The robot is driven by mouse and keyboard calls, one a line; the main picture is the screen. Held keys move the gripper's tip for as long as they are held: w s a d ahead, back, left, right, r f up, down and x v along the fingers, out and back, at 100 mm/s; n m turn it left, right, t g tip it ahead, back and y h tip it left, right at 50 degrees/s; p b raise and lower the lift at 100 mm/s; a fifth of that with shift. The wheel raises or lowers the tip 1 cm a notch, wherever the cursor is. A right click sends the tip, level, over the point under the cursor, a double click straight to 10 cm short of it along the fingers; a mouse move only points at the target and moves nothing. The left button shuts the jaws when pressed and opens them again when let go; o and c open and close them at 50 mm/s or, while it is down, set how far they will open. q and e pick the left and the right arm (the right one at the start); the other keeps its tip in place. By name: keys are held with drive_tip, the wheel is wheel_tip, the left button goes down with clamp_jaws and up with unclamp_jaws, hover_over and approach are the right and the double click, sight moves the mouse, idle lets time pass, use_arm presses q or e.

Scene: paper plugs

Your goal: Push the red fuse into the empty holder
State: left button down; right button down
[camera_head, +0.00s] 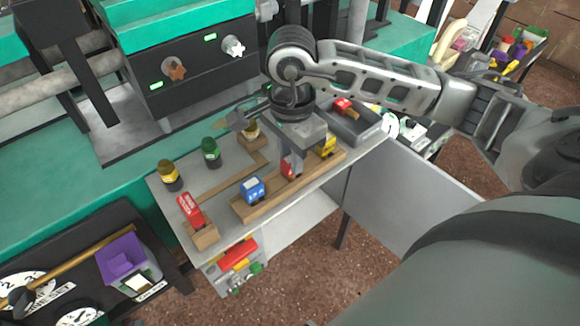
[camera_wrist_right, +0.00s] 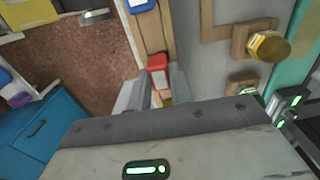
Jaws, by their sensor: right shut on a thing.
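My right gripper (camera_head: 290,162) points down over the wooden rail on the grey table, its fingers shut on a red fuse (camera_head: 287,168). The red fuse also shows in the right wrist view (camera_wrist_right: 157,76), between the fingers (camera_wrist_right: 162,92). It is at the rail, between a blue fuse (camera_head: 253,189) and a yellow fuse (camera_head: 326,143). How deep it sits is hidden by the fingers. Another red piece (camera_head: 190,209) with pale markings stands tilted at a separate wooden block (camera_head: 204,237) at the table's front left. My left gripper is not in view.
Yellow-and-black (camera_head: 170,177) and green (camera_head: 211,152) capped pieces stand behind the rail. A grey tray (camera_head: 368,130) with a red-topped piece is at the right. A dark panel (camera_head: 190,70) with knobs stands behind. The table's front edge is close to the rail.

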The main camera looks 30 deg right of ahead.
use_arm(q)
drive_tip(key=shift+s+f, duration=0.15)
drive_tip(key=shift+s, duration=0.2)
use_arm(e)
drive_tip(key=shift+r, duration=0.1)
